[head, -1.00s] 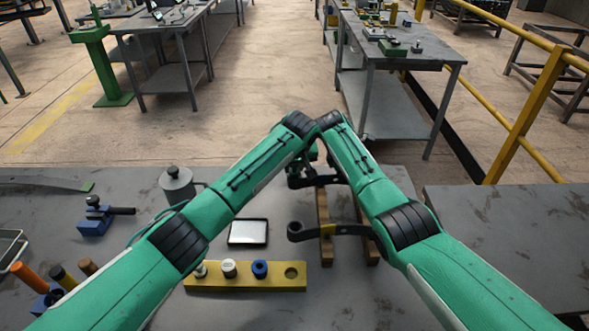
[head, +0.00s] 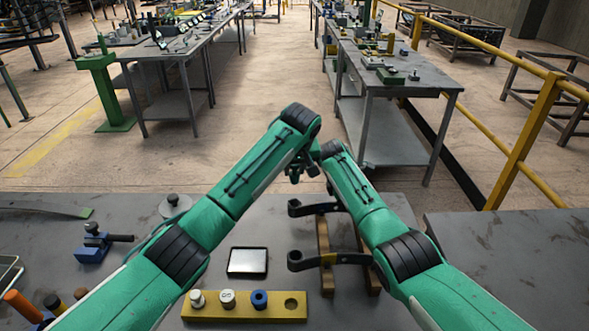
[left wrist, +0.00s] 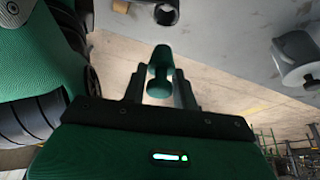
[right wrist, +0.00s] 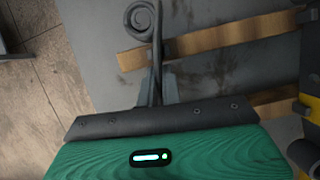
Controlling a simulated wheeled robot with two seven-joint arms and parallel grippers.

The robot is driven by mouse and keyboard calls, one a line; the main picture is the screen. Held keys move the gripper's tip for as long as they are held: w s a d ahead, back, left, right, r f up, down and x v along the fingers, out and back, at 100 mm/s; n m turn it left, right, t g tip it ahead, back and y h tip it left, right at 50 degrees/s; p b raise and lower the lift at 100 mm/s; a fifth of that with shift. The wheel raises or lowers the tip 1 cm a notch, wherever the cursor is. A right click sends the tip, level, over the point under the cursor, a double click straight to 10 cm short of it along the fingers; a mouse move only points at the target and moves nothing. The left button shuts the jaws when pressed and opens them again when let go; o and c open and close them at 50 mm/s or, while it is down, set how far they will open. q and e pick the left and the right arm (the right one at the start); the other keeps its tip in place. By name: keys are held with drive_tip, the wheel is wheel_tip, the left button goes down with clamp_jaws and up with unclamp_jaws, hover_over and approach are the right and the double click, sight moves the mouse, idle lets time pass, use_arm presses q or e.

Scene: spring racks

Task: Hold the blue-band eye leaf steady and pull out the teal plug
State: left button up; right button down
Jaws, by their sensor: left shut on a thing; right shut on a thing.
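The teal plug (left wrist: 160,72) is between the fingers of my left gripper (left wrist: 160,92), which is shut on it. The plug is clear of the dark leaf eye (left wrist: 166,14), whose bore looks empty. In the head view my left gripper (head: 297,172) is above the far leaf (head: 318,208). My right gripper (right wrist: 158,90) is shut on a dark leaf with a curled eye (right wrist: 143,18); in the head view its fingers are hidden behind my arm. No blue band is visible on this leaf. The nearer leaf (head: 345,258) has a yellow band.
Wooden bars (head: 325,235) lie under the leaves. A yellow block (head: 215,312) in front holds two pale bushings and a blue one, beside an empty hole. A dark-framed tray (head: 248,262) lies behind it. A grey lidded pot (head: 174,205) and a blue tool (head: 95,246) are left.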

idle(0.4)
drive_tip(key=c, duration=1.5)
unclamp_jaws()
